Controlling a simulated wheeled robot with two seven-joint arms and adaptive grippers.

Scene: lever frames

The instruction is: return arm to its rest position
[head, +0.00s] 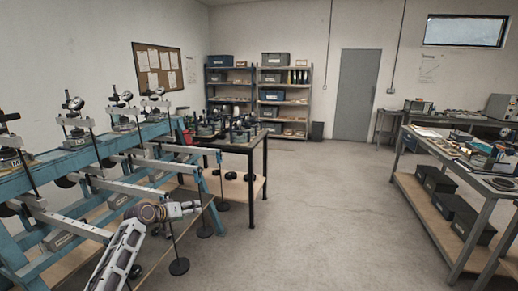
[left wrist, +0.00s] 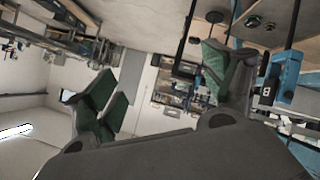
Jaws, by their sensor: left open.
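My left arm comes in from the bottom left in the head view, and its gripper (head: 190,209) points right, in front of the blue lever frame (head: 85,158). In the left wrist view the two green-padded fingers (left wrist: 165,80) are spread wide apart with nothing between them. Grey lever beams (head: 68,226) run out from the frame near my arm. Thin dark rods with black disc weights (head: 179,267) hang close to the gripper; I cannot tell whether any touches it. The frame's blue parts (left wrist: 290,70) also show at the right of the wrist view. My right gripper is not in view.
Dial instruments (head: 73,118) stand along the frame's top. A dark-legged table (head: 258,165) stands just beyond. A workbench (head: 480,185) with boxes below is at the right. Shelves (head: 258,95) and a grey door (head: 357,95) are at the back. The middle floor (head: 330,215) is clear.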

